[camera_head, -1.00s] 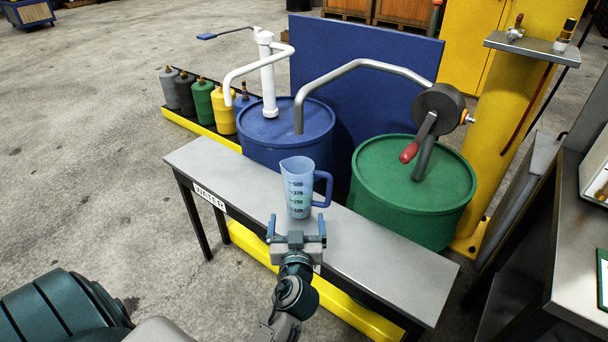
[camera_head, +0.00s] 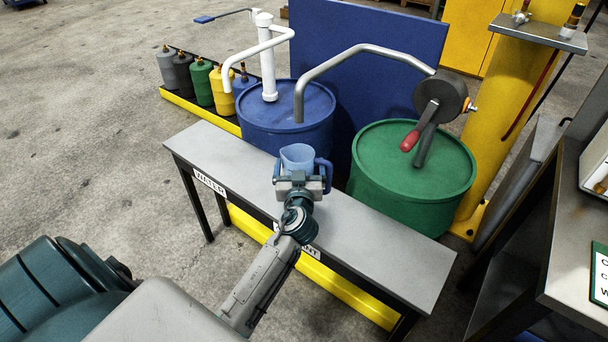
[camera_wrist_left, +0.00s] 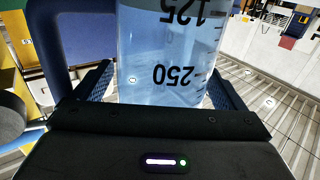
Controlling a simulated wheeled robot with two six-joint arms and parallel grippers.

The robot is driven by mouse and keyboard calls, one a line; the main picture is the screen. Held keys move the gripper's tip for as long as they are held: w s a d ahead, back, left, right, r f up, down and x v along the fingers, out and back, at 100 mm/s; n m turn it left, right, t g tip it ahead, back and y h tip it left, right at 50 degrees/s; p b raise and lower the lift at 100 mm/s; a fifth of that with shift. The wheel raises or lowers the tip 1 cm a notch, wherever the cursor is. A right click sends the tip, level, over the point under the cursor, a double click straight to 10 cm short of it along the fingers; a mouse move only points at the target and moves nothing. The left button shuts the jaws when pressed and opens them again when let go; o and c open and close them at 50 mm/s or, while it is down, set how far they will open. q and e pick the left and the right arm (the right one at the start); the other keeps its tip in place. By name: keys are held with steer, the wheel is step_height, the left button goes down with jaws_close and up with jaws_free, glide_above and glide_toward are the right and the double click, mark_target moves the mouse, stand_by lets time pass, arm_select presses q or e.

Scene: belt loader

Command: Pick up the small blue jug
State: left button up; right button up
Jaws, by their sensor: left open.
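The small blue jug (camera_head: 298,156) is translucent, with a darker blue handle on its right side. It stands on the narrow grey bench, partly hidden by my left gripper (camera_head: 300,176). My left gripper is open, with one finger on each side of the jug. In the left wrist view the jug (camera_wrist_left: 165,50) shows upside down, with the marks 125 and 250, between the two fingers (camera_wrist_left: 160,88). One finger lies close to the handle (camera_wrist_left: 45,45). I cannot tell whether the fingers touch the jug. My right gripper is not in view.
The grey bench (camera_head: 375,228) has a WATER label (camera_head: 210,183) on its front edge; its top is otherwise clear. Behind it stand a blue drum (camera_head: 290,130) with a white pump and a green drum (camera_head: 410,180) with a red-handled crank. A yellow post (camera_head: 510,120) stands right.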

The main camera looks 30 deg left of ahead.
arm_select(q)
steer(key=shift+w+a, duration=0.2)
steer(key=shift+w, duration=0.05)
steer(key=c, duration=1.2)
steer(key=shift+c, duration=0.4)
steer(key=shift+r, duration=0.1)
